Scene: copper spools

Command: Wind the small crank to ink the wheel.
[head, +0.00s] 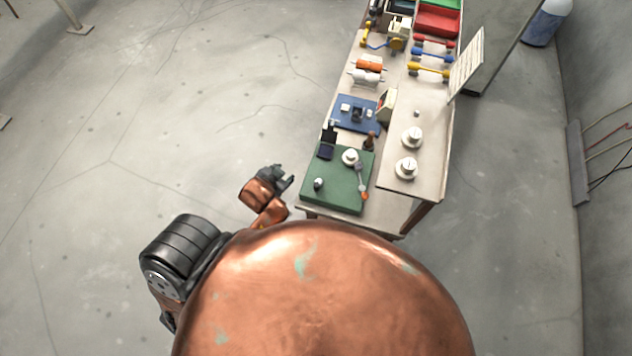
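A green board (338,192) lies on the near end of the table. On its right side is a small crank with a grey arm (361,178) and an orange handle (365,196). A round white piece (350,156) stands by the crank's far end, and a small grey knob (319,184) sits at the left. I cannot tell which part is the wheel. My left gripper (289,177) is open and empty, left of the board and apart from it. My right gripper is not in view.
The table (312,211) also holds a dark panel (326,149), a blue board (345,122), two white knobs (411,137) (406,168) on a raised shelf, coloured spools (369,65) and a red tray (437,22). A white card (466,64) stands at the right.

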